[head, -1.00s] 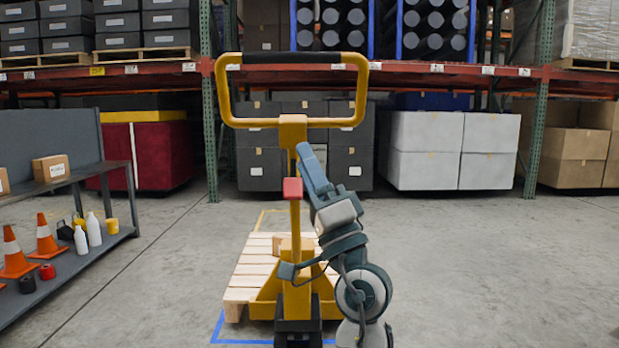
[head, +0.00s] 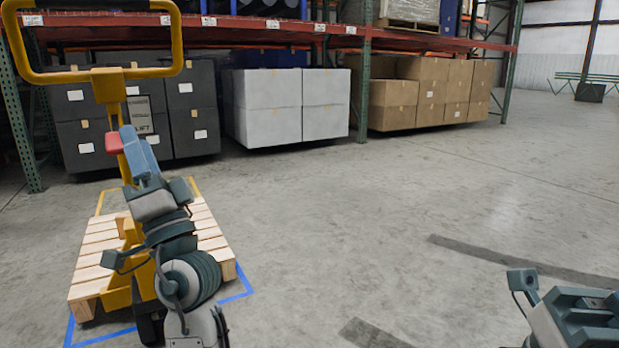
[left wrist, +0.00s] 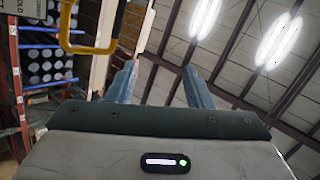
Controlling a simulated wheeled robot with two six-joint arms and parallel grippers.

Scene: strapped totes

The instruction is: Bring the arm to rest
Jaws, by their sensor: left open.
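My left arm stands raised in the head view, with the left gripper (head: 138,150) pointing up in front of the yellow pallet jack (head: 128,72). In the left wrist view, the left gripper (left wrist: 160,82) has its two blue fingers spread apart with nothing between them. The fingers point up toward the ceiling and lights. Part of my right arm (head: 578,318) shows at the lower right corner of the head view, cut off by the frame. The state of its jaws cannot be made out.
The jack stands at a wooden pallet (head: 88,262) inside blue floor tape (head: 238,290). Dark totes (head: 190,115), white totes (head: 275,105) and brown cartons (head: 425,95) sit under an orange rack beam (head: 270,32). The floor (head: 400,220) at the middle and right is open.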

